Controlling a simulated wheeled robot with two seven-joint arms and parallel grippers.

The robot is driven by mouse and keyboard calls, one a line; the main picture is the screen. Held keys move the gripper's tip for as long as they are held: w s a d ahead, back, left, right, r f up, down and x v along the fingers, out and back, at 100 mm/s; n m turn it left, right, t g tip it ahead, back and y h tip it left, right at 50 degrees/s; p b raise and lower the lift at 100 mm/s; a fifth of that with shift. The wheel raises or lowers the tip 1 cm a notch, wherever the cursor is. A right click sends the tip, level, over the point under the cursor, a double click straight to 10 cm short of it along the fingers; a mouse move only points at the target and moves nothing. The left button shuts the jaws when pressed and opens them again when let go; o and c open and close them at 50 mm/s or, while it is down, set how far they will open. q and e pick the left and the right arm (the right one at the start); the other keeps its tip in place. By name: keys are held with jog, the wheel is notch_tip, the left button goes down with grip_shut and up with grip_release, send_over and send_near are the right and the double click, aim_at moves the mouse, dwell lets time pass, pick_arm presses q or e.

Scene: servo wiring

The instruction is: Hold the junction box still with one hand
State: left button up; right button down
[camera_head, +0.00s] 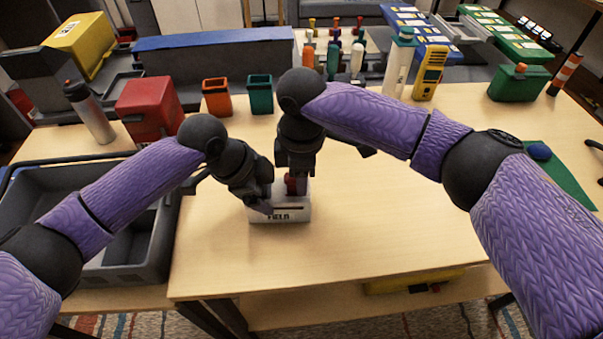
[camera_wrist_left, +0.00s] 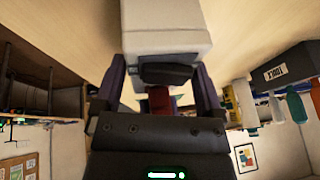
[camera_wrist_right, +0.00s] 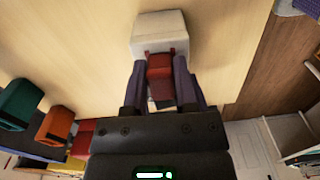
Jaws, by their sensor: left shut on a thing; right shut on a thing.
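The white junction box (camera_head: 293,212), marked FIELD on its front, stands on the wooden table. It also shows in the left wrist view (camera_wrist_left: 165,38) and the right wrist view (camera_wrist_right: 160,28). My left gripper (camera_head: 262,205) is shut on the junction box, with one finger on each side of it in the left wrist view (camera_wrist_left: 162,85). My right gripper (camera_head: 294,180) is shut on a red connector (camera_wrist_right: 160,68) at the box. Whether the connector is fully seated is hidden by the grippers.
A grey bin (camera_head: 150,255) lies left of the table. Orange (camera_head: 217,97) and teal (camera_head: 261,95) cups stand behind the grippers. A yellow meter (camera_head: 429,72) and a bottle (camera_head: 400,60) stand at the back. The table's right middle is clear.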

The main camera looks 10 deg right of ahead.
jog(key=c, duration=0.9)
grip_release()
grip_shut()
jog(key=shift+r, duration=0.2)
jog(key=shift+r, duration=0.75)
jog(key=shift+r, duration=0.35)
jog(key=shift+r, duration=2.2)
